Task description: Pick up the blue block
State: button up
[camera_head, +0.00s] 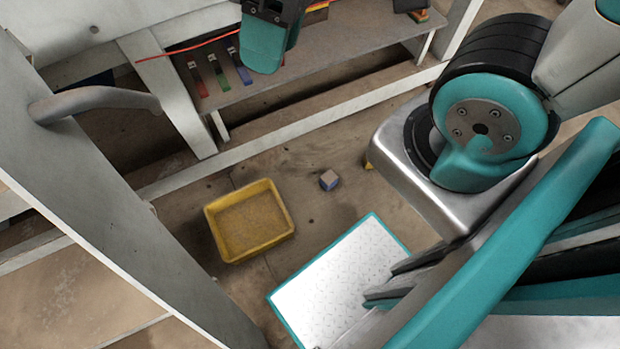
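My gripper (272,48) hangs at the top edge of the view, with teal finger parts below a dark mount.
A yellow tray (283,226) lies empty left of the block. A grey bench (345,52) behind carries red, green and blue pieces and a red cable. A white panel frame (110,205) stands at left.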

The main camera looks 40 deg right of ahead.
aim_at(329, 180)
jog(key=u, duration=0.35)
jog(key=k, duration=1.2)
jog(key=z, duration=0.7)
jog(key=i, duration=0.5)
jog(key=z, duration=0.25)
jog(key=k, duration=0.4)
jog(key=u, duration=0.95)
jog(key=i, duration=0.75)
jog(key=z, duration=0.55)
jog(key=i, duration=0.5)
jog(key=z, duration=0.55)
